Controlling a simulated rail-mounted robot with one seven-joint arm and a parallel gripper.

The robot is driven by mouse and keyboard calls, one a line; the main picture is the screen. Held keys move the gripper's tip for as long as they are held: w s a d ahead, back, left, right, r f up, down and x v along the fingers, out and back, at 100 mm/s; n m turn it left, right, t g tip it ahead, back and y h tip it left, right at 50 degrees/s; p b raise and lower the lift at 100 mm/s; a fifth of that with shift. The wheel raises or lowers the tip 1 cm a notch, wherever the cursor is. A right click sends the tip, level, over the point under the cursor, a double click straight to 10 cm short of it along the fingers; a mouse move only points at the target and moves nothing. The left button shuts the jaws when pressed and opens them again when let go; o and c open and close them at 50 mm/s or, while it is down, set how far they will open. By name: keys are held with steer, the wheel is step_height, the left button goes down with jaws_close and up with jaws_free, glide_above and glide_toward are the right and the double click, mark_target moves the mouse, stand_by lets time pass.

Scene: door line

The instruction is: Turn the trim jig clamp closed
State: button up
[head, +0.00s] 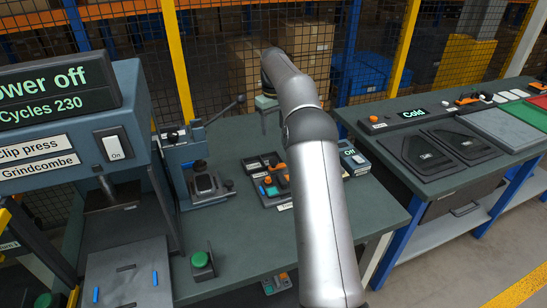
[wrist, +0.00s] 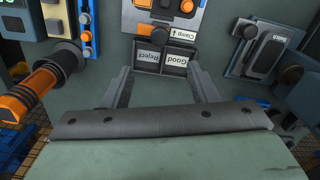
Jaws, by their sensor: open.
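A blue-grey fixture (wrist: 192,20) with a label reading "Clamp" is at the top of the wrist view, partly cut off by the frame edge. I take it as the trim jig. Dark and orange parts show on it, but I cannot tell the clamp's position. My gripper (wrist: 165,82) is open and empty, its two fingers apart over the bench, short of the fixture. In the head view my gripper (head: 267,104) is above the bench's far side, and my arm hides part of the bench.
Two bins labelled Reject (wrist: 148,58) and Good (wrist: 175,65) lie just beyond the fingertips. An orange-and-black handled tool (wrist: 45,85) is to the left. A grey device (wrist: 262,48) is to the right. The clip press (head: 60,130) stands at the left of the bench.

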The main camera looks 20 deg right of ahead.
mark_target(274, 160)
step_height(274, 160, down, 14)
steer(key=shift+r+p, duration=0.25)
steer(key=shift+p, duration=0.55)
steer(key=c, duration=1)
